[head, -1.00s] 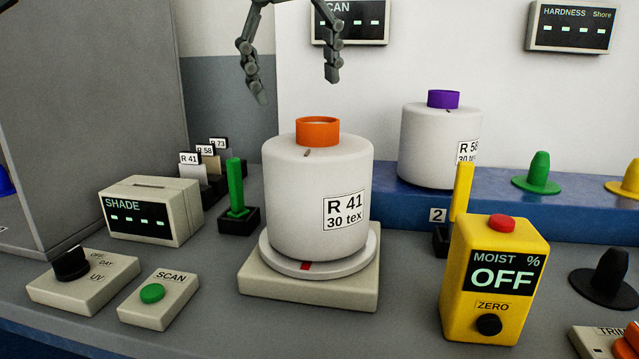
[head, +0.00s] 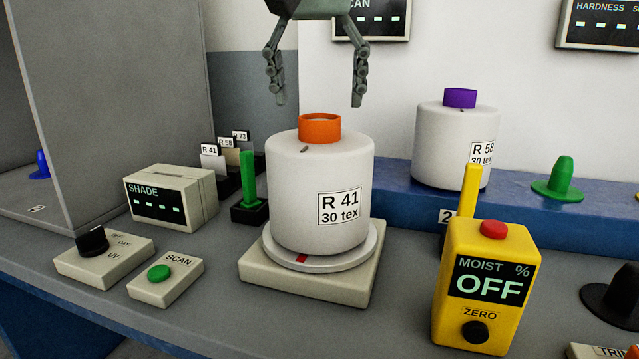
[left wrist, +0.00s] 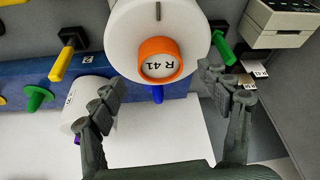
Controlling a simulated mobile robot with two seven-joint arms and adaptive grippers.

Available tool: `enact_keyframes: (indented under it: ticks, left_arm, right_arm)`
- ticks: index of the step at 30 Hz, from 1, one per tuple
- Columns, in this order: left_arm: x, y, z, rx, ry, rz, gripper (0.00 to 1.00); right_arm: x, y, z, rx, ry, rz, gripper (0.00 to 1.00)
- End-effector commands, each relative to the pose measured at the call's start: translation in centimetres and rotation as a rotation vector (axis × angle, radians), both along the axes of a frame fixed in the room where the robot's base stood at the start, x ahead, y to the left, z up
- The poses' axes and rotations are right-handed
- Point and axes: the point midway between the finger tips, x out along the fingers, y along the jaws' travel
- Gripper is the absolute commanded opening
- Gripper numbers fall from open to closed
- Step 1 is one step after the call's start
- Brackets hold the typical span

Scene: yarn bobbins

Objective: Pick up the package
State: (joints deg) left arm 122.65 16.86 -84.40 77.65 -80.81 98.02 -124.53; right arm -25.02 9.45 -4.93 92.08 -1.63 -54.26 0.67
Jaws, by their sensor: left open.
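The package is a white yarn bobbin (head: 292,190) with an orange top tube (head: 320,128) and a label reading R 41, 30 tex. It stands upright on a round plate on a pale square scale (head: 310,284). My left gripper (head: 318,104) is open and points down just above the orange tube, empty. In the left wrist view the orange tube (left wrist: 160,60) lies beyond the spread fingers (left wrist: 165,85), apart from them. My right gripper is in neither view.
A second bobbin (head: 445,145) with a purple tube stands on the blue ledge (head: 400,190). A yellow moisture meter (head: 448,285) stands at front right. A green peg (head: 248,180), the SHADE box (head: 190,185) and the SCAN button box (head: 165,282) stand left.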

Motion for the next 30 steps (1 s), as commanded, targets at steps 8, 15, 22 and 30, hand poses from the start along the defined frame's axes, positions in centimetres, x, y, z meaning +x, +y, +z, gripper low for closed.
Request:
enact_keyframes:
  ticks: [8, 15, 22, 30]
  left_arm:
    - [0.9, -0.1, -2.4, -0.002, 0.000, 0.000, 0.77]
    - [0.9, -0.1, -2.4, -0.002, 0.000, 0.000, 0.69]
    - [0.9, -0.1, -2.3, -0.002, 0.000, 0.000, 0.41]
    - [0.9, -0.1, -2.3, -0.002, 0.000, 0.000, 0.07]
  right_arm:
    - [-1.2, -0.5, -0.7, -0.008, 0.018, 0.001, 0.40]
    - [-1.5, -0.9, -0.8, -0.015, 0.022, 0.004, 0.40]
    - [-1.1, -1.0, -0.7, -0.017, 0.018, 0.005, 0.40]
    - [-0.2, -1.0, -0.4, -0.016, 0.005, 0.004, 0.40]
